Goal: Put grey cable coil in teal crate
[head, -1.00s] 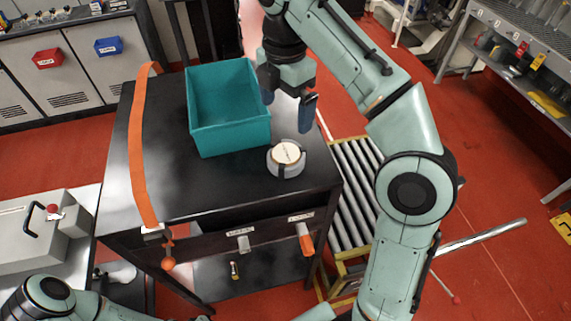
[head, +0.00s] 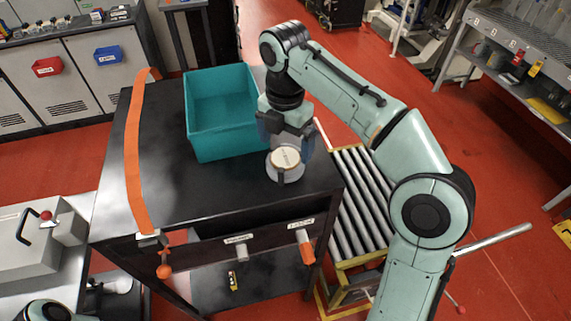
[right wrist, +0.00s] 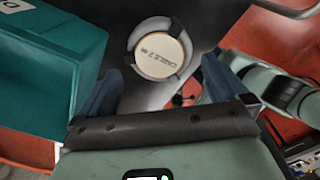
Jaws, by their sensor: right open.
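The grey cable coil (head: 285,165), a ring with a cream round label on top, lies flat on the black cabinet top near its right front. In the right wrist view the coil (right wrist: 160,50) shows from above with its label. The teal crate (head: 222,110) stands open and looks empty, just behind and left of the coil; its side (right wrist: 45,70) fills the left of the right wrist view. My right gripper (head: 288,143) is open and empty, pointing down close above the coil. In the right wrist view its fingers (right wrist: 162,70) flank the coil's near side. My left gripper is out of view.
An orange strap (head: 136,150) runs along the cabinet's left side. Drawer handles stick out at the front, one with an orange tip (head: 306,248). A roller conveyor (head: 360,195) stands right of the cabinet. The cabinet top (head: 185,205) is clear left of the coil.

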